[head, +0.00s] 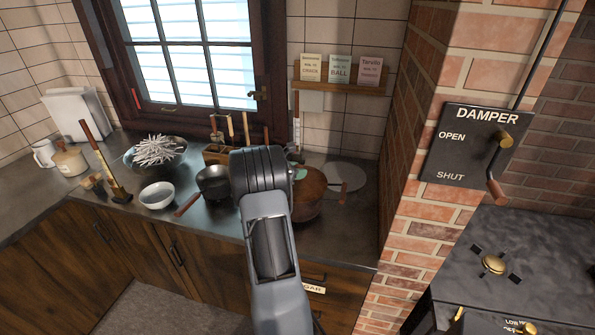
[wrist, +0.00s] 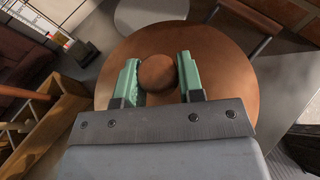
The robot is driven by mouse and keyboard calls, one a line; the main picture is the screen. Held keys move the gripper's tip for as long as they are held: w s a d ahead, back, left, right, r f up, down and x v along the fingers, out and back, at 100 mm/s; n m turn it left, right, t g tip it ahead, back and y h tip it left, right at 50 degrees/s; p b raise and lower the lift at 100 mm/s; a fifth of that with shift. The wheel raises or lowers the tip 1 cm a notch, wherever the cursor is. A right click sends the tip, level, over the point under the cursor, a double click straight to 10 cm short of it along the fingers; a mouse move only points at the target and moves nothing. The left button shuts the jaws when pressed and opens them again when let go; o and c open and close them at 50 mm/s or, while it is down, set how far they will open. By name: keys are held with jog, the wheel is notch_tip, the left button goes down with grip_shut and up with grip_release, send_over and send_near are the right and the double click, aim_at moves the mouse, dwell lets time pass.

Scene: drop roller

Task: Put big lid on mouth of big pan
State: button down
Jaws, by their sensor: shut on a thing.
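The big lid (wrist: 215,65) is a round brown disc with a ball-shaped knob (wrist: 157,73) in its middle. It also shows in the head view (head: 312,179), partly behind my arm. My gripper (wrist: 158,75) has its green fingertips on both sides of the knob and is shut on it. The big pan (head: 308,212) is a brown, round vessel directly below the lid on the counter. A brown handle sticks out to the right in the head view. The lid hides the pan's mouth. I cannot tell if the lid touches the rim.
A smaller dark pan (head: 213,182) with a red-brown handle stands left of my arm, beside a pale bowl (head: 157,195). A wooden utensil holder (head: 217,153) is behind. A pale round disc (head: 346,174) lies on the counter right of the big pan. A brick wall (head: 405,150) bounds the right.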

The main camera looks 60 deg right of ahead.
jog(key=shift+f, duration=0.1)
jog(key=c, duration=0.8)
grip_release()
jog(key=shift+o, duration=0.2)
jog(key=shift+a+r, duration=0.15)
jog(key=shift+r, duration=0.05)
jog(key=w+a+r+m+t+y+b, duration=0.1)
jog(key=a+r+m+t+y, duration=0.2)
jog(key=a, duration=1.2)
jog(key=w+a+r+m+t+y+b, duration=0.1)
jog(key=a+r+m+y, duration=0.2)
jog(key=a, duration=1.1)
jog(key=s+a+m+t+y, duration=0.2)
jog(key=s+a+m+y, duration=0.1)
jog(key=a, duration=0.7)
jog(key=s+a+m+t+y, duration=0.3)
jog(key=s+a+m, duration=0.1)
jog(key=a, duration=0.6)
jog(key=shift+s+a+r, duration=0.15)
jog(key=shift+s+a, duration=0.1)
jog(key=shift+a, duration=0.15)
